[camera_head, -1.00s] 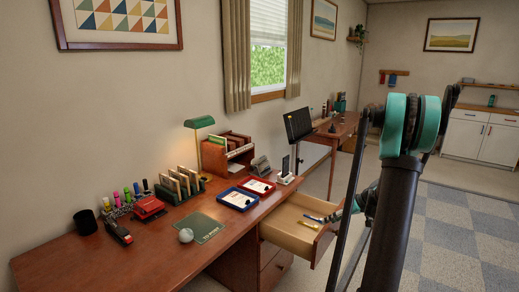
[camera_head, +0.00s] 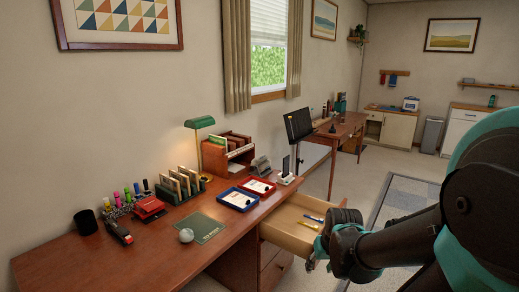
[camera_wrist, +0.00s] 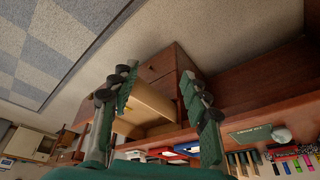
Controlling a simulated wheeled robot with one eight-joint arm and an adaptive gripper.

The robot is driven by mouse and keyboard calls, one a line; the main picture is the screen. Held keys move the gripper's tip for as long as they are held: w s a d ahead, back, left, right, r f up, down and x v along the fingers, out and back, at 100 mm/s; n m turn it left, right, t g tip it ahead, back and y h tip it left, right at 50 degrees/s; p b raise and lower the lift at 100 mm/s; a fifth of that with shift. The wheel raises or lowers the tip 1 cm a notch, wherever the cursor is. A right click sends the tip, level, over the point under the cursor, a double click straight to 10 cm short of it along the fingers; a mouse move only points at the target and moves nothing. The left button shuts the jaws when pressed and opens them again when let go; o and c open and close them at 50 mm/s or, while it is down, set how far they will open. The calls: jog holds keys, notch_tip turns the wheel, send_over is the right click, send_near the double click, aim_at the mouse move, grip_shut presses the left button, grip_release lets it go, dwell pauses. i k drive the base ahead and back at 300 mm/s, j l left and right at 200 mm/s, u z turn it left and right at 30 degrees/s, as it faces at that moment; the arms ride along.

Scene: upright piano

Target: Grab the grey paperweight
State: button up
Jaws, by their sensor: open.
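In the wrist view the paperweight (camera_wrist: 281,134) shows at the right, outside the space between my fingers. My gripper (camera_wrist: 158,75) is open and empty, with its two fingers spread and the open drawer seen between them. In the head view my arm's end is near the drawer's outer end, well to the right of the paperweight, and the fingers cannot be made out clearly there.
The open drawer (camera_head: 283,232) sticks out from the desk (camera_head: 150,262) and holds pens. A blue tray (camera_head: 238,200), a red tray (camera_head: 257,187), a red stapler-like item (camera_head: 149,208) and a black cup (camera_head: 85,222) stand on the desk. The desk's front left is clear.

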aim_at(186, 236)
jog(key=z, duration=0.4)
jog(key=u, duration=1.45)
